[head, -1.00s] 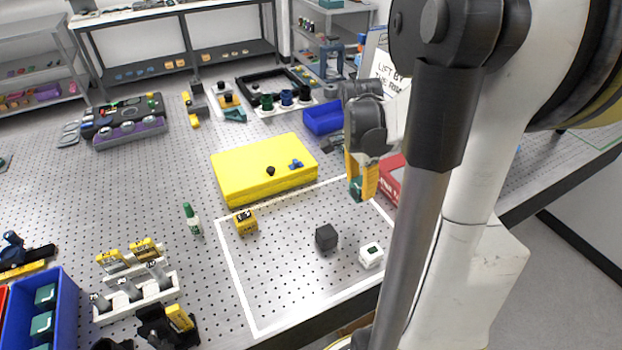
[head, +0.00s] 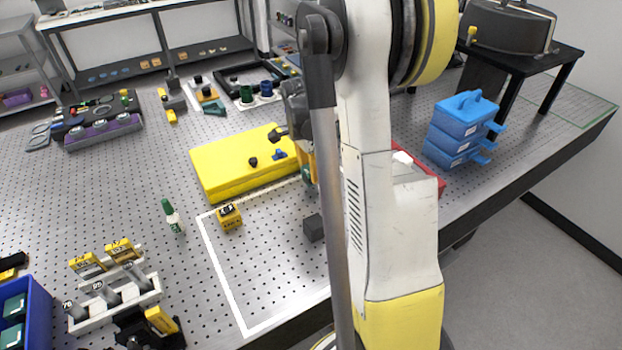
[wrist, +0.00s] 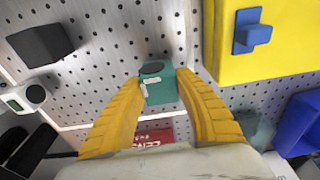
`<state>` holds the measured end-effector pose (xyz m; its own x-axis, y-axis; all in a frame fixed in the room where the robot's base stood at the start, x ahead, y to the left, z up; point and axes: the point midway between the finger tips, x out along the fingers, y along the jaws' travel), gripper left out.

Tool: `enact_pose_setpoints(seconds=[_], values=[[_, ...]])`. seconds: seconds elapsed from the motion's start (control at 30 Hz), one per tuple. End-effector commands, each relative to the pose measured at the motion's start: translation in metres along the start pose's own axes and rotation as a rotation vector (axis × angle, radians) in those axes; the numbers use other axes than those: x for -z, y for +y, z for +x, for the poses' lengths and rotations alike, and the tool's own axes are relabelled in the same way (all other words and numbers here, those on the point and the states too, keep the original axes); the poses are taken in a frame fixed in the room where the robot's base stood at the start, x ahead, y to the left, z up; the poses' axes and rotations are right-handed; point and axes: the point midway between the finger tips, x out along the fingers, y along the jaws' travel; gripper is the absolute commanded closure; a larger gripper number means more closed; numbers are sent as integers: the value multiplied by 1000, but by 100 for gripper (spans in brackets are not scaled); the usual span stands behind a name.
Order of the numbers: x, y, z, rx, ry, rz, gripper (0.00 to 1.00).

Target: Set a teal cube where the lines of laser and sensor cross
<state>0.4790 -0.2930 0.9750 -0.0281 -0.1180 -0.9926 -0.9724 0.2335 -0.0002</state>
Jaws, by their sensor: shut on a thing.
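My gripper (wrist: 160,98) has yellow fingers and is shut on a teal cube (wrist: 158,86) with a dark round top and a pale label. In the head view my gripper is largely hidden behind my arm, near the far edge of the white-outlined area, with a bit of the teal cube (head: 306,174) showing. A yellow cube with a dark top (head: 229,217), perhaps the laser, stands at that area's left far corner. A black cube (head: 313,228) stands inside the outline; the wrist view shows it (wrist: 40,45) too. A white block with a dark round face (wrist: 24,97), perhaps the sensor, lies beside it.
A yellow case (head: 225,175) with blue and black knobs lies beyond the outline. A blue bin (head: 40,305) holds more teal cubes at lower left. A red box (head: 430,183) is partly behind my arm.

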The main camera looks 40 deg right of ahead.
Motion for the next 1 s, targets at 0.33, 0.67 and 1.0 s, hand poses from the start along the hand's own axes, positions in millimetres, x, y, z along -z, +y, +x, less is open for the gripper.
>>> enact_pose_setpoints(seconds=[0.33,0.67,1.0], values=[[-2,0,21,0,0,0,100],[-3,0,24,0,0,0,43],[-2,0,10,0,0,0,43]])
